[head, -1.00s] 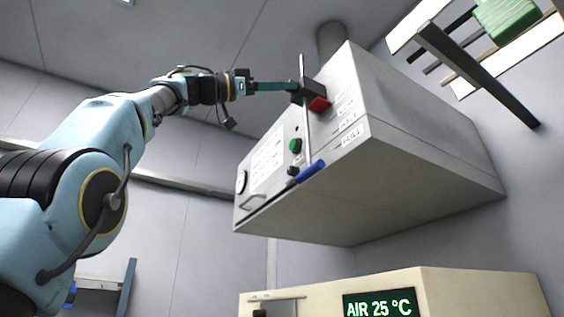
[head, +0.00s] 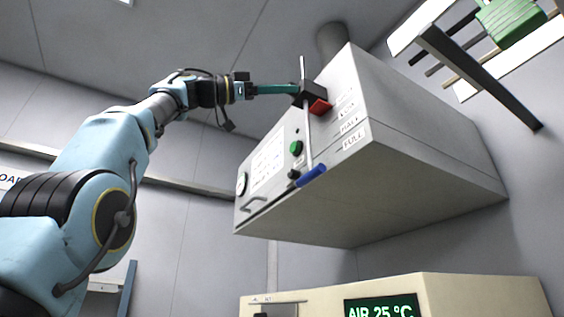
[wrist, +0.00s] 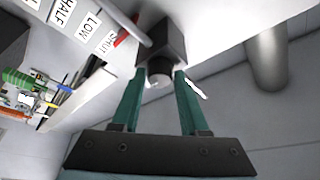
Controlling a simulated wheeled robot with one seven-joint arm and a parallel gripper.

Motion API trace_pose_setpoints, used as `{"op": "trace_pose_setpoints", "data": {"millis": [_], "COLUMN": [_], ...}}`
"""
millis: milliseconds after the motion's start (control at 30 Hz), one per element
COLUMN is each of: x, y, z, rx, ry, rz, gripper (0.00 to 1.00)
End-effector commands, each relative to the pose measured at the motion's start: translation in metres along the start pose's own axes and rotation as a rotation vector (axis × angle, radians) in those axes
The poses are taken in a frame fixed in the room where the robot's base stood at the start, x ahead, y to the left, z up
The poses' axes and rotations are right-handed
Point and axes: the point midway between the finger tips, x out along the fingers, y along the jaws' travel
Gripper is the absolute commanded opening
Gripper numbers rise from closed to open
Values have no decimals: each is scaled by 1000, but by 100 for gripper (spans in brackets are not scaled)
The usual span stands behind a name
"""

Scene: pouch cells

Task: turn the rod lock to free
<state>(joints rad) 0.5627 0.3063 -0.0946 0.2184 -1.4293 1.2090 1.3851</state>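The rod lock is a black block on the upright rod at the front of the grey hood box. In the head view the block (head: 312,91) has a red pointer (head: 320,107) beneath it. In the wrist view the block (wrist: 166,42) carries a round dark knob with a grey face (wrist: 159,79). My gripper (wrist: 160,84) has teal fingers on the knob's left and right sides, with no clear gap, so it looks shut on it. In the head view my gripper (head: 294,89) reaches the block from the left; its fingertips are hard to make out.
The thin rod (head: 307,130) runs down to a blue handle (head: 313,175). A green button (head: 296,148) sits beside it. Labels SHUT, LOW (wrist: 89,24) and HALF (wrist: 62,10) line the panel. A cream unit (head: 450,295) stands below. A grey pipe (wrist: 265,55) is at right.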

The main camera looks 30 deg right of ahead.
Motion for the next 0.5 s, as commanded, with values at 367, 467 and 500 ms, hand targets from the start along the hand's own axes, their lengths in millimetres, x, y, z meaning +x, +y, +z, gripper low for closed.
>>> {"op": "trace_pose_setpoints", "data": {"millis": [367,467,500], "x": [0,-1,-2], "y": [0,0,0], "z": [0,0,0], "rx": [-1,-1,-1], "ry": [0,0,-1], "rz": [0,0,-1], "gripper": [70,70,70]}}
